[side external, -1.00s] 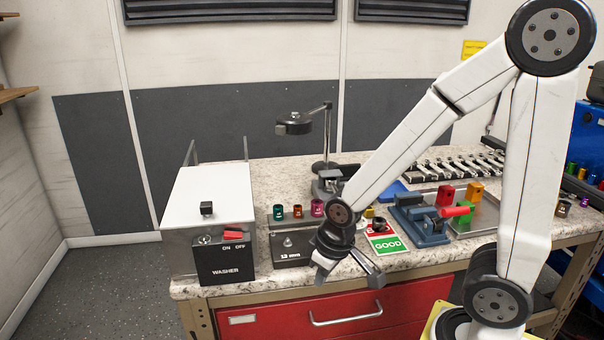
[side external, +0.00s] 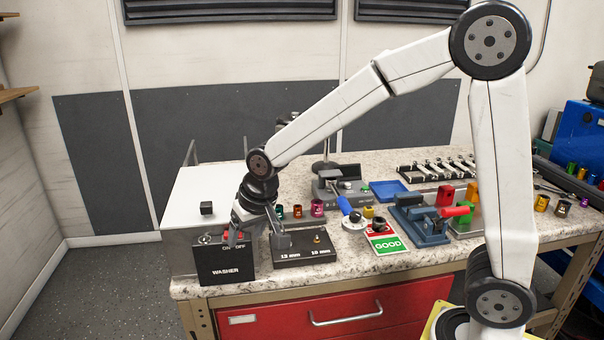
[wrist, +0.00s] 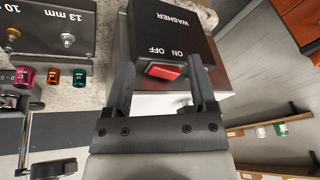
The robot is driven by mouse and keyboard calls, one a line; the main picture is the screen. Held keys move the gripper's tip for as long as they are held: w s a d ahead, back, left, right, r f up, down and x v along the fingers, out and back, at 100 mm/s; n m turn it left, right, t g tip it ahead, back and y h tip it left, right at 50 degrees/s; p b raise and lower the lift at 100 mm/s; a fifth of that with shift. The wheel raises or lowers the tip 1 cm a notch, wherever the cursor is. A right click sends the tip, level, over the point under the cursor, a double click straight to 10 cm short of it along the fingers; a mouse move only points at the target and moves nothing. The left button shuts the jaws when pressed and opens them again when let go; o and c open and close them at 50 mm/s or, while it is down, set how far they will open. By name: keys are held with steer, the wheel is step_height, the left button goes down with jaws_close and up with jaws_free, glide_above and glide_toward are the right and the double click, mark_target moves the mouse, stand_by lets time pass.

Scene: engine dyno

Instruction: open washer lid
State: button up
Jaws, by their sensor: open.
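The washer (side external: 226,268) is a metal box with a black front marked WASHER at the left end of the bench. Its white lid (side external: 190,187) lies flat and shut on top, with a small black knob (side external: 207,208) near its front edge. A red ON/OFF switch (wrist: 163,71) sits on the front panel. My gripper (side external: 258,240) is open and empty, pointing down at the washer's front right corner, to the right of the knob. In the wrist view, its fingers stand on either side of the switch with a gap; I cannot tell their height above it. The knob is not visible there.
A black stand marked 13 mm and 10 mm (side external: 303,250) is just right of my gripper. Several coloured sockets (side external: 317,208) stand behind it. Two upright posts rise behind the lid.

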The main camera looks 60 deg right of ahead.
mark_target(205, 203)
steer(key=shift+m, duration=0.9)
steer(key=w+r, duration=0.1)
steer(key=w, duration=0.1)
steer(key=w+a+r, duration=0.1)
steer(key=w, duration=0.1)
steer(key=w+a+r, duration=0.1)
steer(key=w+r, duration=0.1)
steer(key=w+r+m+g, duration=0.1)
steer(key=r, duration=0.1)
steer(key=w+d+r+m+g, duration=0.1)
steer(key=w+r, duration=0.1)
steer(key=w+r+m+g, duration=0.1)
steer(key=r, duration=0.1)
steer(key=shift+w+d, duration=0.25)
steer(key=shift+w, duration=0.15)
steer(key=shift+w+d+r+m+g, duration=0.2)
steer(key=shift+r+m+g, duration=0.3)
steer(key=shift+r+m, duration=0.15)
steer(key=shift+f, duration=3.95)
jaws_close()
